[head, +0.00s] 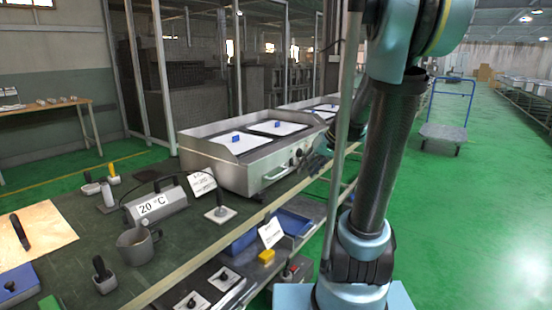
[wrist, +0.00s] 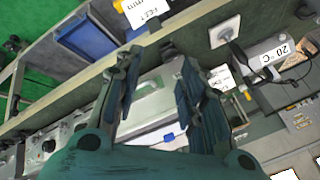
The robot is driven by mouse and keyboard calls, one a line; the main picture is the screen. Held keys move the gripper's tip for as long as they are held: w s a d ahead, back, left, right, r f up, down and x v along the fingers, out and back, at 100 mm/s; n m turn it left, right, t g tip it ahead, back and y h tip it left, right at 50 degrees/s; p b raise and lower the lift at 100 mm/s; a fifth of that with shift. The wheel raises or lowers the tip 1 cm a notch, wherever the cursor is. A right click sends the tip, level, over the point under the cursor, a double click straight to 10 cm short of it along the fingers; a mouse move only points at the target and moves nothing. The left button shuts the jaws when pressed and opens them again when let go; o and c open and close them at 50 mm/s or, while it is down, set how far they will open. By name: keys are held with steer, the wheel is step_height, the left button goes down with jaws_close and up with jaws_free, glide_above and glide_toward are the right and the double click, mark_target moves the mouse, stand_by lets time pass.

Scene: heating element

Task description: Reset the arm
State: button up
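My arm (head: 388,150) rises at the right of the head view and bends toward the heating unit. My gripper (head: 318,155) is at the unit's right front, small and partly hidden by the arm in that view. In the wrist view my gripper (wrist: 158,68) has its two dark teal fingers spread apart with nothing between them. Behind the gap lies the steel heating unit (wrist: 150,102). In the head view the heating unit (head: 228,165) stands on the bench, with white plates and blue pieces on top, and a front handle and knobs.
A green-topped bench (head: 185,240) holds a 20 °C display box (head: 155,206), a metal mug (head: 137,246), a stamp-like tool (head: 220,210) and a tan board (head: 35,232). Blue bins (head: 292,222) sit on the shelf below. Green floor (head: 480,210) is open at the right; a blue cart (head: 445,133) stands farther back.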

steer(key=s+d+f+h, duration=0.2)
steer(key=s+f, duration=0.1)
steer(key=s, duration=0.5)
steer(key=s+d+f+m+h, duration=0.1)
steer(key=s+d+f+h, duration=0.1)
steer(key=s, duration=0.6)
steer(key=s+d+f+m+g+h, duration=0.1)
steer(key=s+d+f, duration=0.2)
steer(key=s, duration=0.5)
steer(key=shift+s+f+h, duration=0.15)
steer(key=shift+f+h, duration=0.25)
steer(key=shift+f, duration=0.1)
steer(key=shift+w+f, duration=0.2)
steer(key=shift+w, duration=0.25)
